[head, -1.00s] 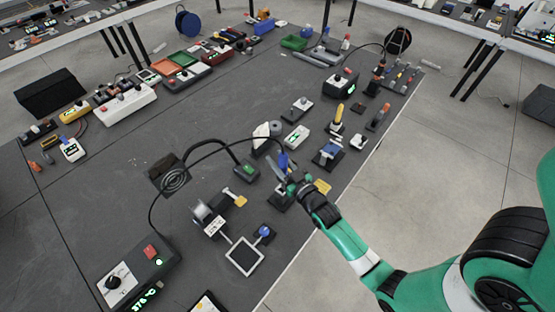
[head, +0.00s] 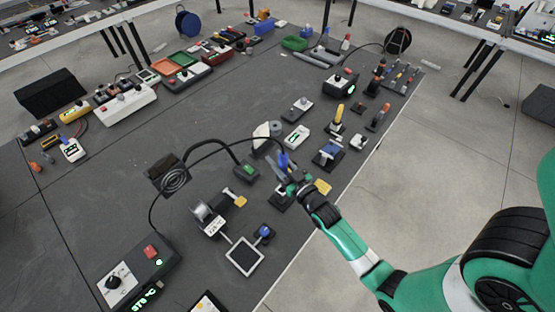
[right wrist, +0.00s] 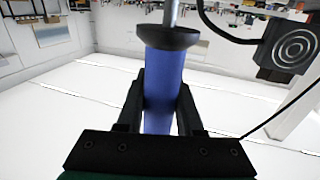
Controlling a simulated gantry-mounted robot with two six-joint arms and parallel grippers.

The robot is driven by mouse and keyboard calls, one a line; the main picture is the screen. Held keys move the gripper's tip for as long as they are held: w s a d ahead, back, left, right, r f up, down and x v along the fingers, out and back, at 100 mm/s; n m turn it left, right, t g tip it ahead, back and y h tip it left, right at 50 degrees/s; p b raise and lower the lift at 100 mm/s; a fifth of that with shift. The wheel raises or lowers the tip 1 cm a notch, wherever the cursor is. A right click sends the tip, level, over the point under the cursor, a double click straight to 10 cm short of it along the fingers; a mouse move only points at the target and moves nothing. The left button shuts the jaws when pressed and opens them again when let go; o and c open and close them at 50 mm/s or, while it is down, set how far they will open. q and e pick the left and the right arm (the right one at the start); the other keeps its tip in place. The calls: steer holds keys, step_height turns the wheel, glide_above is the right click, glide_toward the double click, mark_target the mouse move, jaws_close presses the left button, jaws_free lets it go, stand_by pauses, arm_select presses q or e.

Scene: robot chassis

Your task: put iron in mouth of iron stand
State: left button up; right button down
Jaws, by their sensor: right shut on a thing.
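The soldering iron has a blue handle with a dark collar and a metal shaft. My right gripper (head: 287,173) is shut around the blue handle (right wrist: 163,95), with one black finger on each side. In the right wrist view, the metal shaft (right wrist: 171,13) extends past the top edge, so its tip is hidden. In the head view, the blue handle (head: 283,160) shows small at the gripper. My left gripper is not in view.
A yellow sponge (head: 323,187) lies right of the gripper. A black cable (head: 210,142) arches over the table from the left. The table's left middle is mostly clear.

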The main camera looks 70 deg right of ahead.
step_height(320, 180, down, 8)
steer(key=b, duration=0.8)
stand_by(2.2)
steer(key=shift+c, duration=2.3)
jaws_free()
steer(key=shift+f, duration=0.15)
steer(key=b+v, duration=0.1)
steer(key=v, duration=1)
steer(key=shift+s+a+b, duration=0.2)
steer(key=shift+s+b, duration=0.1)
steer(key=shift+b, duration=0.05)
